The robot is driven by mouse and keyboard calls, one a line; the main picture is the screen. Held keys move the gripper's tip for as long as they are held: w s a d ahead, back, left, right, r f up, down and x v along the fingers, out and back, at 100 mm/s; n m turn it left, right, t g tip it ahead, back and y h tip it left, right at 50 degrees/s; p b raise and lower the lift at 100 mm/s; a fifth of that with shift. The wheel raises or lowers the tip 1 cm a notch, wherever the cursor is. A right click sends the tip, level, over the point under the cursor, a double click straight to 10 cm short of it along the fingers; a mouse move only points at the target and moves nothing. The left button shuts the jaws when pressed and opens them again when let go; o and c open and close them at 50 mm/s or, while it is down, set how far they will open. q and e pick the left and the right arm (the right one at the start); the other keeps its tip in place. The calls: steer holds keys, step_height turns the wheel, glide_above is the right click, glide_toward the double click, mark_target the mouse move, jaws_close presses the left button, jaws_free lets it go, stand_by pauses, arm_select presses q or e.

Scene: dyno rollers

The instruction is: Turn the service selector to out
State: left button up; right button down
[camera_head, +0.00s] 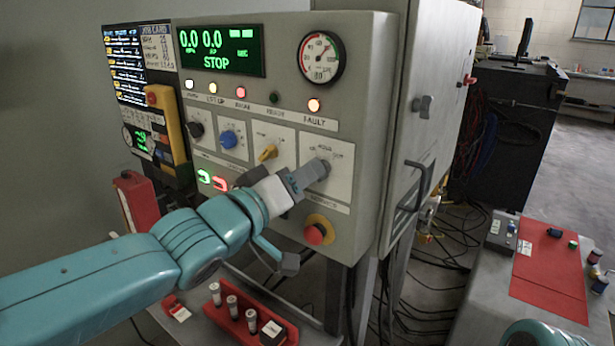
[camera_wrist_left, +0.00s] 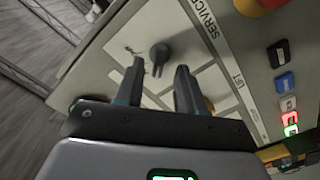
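The service selector is a dark knob (camera_wrist_left: 158,52) on a white plate marked SERVICE, at the right of the knob row on the grey control panel (camera_head: 377,130). In the wrist view its narrow end points down the picture, toward my fingers. My left gripper (camera_head: 306,176) is in front of that plate (camera_head: 338,185), and in the head view it hides most of the knob. In the wrist view the left gripper (camera_wrist_left: 160,72) is open, its two fingers either side of the line to the knob, which shows just beyond the tips. I cannot tell whether they touch it. My right gripper is out of view.
Black, blue (camera_head: 228,139) and yellow (camera_head: 267,153) knobs sit left of the selector. A red emergency button (camera_head: 315,234) is just below. A handled door (camera_head: 419,180) stands to the right. A red tray (camera_head: 250,325) with cylinders lies on the ledge below.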

arm_select(q)
steer(key=shift+x, duration=0.9)
steer(key=shift+s, duration=0.1)
jaws_close()
steer(key=shift+s+d+m+b, duration=0.15)
steer(key=shift+m+b, duration=0.45)
steer(key=shift+m, duration=3.35)
steer(key=shift+d+m+b, duration=0.15)
steer(key=shift+m+b, duration=0.45)
steer(key=shift+m, duration=3.35)
